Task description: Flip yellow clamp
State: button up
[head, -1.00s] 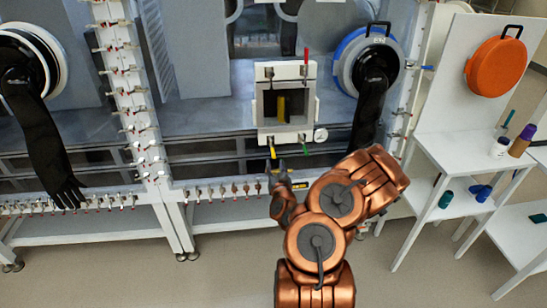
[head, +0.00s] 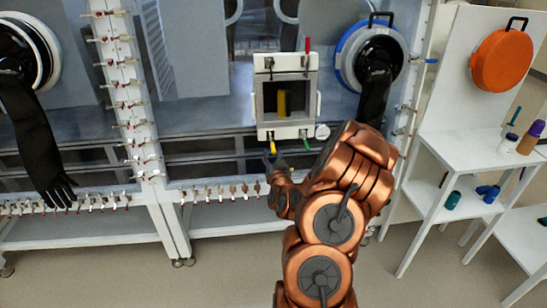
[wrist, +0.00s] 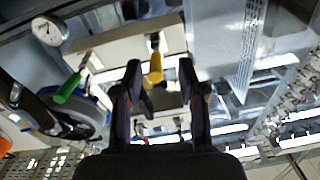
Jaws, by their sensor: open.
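The yellow clamp (head: 272,146) hangs at the lower left edge of the small square chamber (head: 260,98) on the glovebox front. My gripper (head: 272,163) is just below it in the head view. In the wrist view the yellow clamp (wrist: 155,62) shows between and beyond the two dark fingers of my gripper (wrist: 160,75). The fingers are apart, with nothing held between them. I cannot tell whether either finger touches the clamp.
A green clamp (head: 305,141) sits at the chamber's lower right, near a round gauge (head: 322,132). A red clamp (head: 307,46) stands on the top edge. A black glove (head: 373,95) hangs right of the chamber. A white side table (head: 470,155) stands at the right.

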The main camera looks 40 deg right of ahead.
aim_at(273, 146)
jog(key=shift+d+f+b, duration=0.1)
jog(key=shift+d+b, duration=0.05)
jog(key=shift+b, duration=0.5)
jog(key=shift+w+d+r+b, duration=0.2)
jog(key=shift+d+r+b, duration=0.1)
jog(key=shift+r, duration=0.1)
jog(key=shift+p+x, duration=0.3)
jog(key=shift+x, duration=0.75)
jog(key=shift+f, duration=0.15)
grip_shut()
